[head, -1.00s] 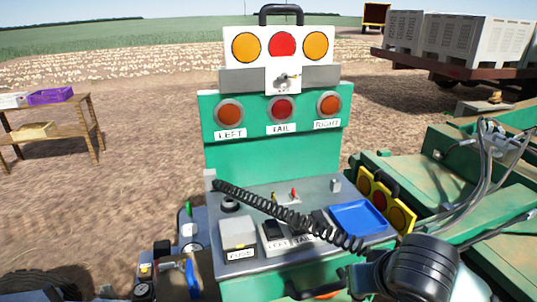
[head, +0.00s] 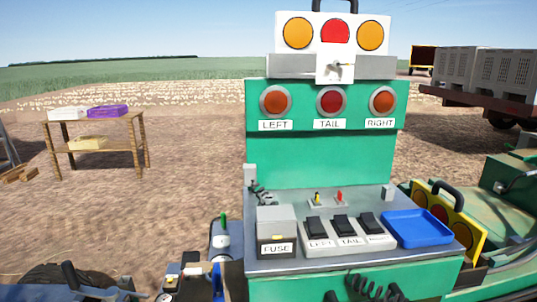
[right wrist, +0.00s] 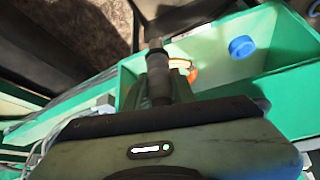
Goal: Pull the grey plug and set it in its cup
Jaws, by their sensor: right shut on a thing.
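In the right wrist view a dark grey cylinder with a narrower tip, which looks like the grey plug (right wrist: 158,72), stands out from my right gripper (right wrist: 162,97). The gripper is shut on it, though its fingertips are hard to make out. Black coiled cable (head: 375,289) hangs at the bottom front of the green console in the head view. The head view shows neither gripper. I cannot tell for certain which thing is the plug's cup.
The console's grey top (head: 290,206) carries a fuse box (head: 276,228), black switches (head: 345,226) and a blue tray (head: 417,229). A yellow lamp board (head: 446,215) leans at right. The right wrist view shows a green trough (right wrist: 286,42) with a blue round thing (right wrist: 241,47).

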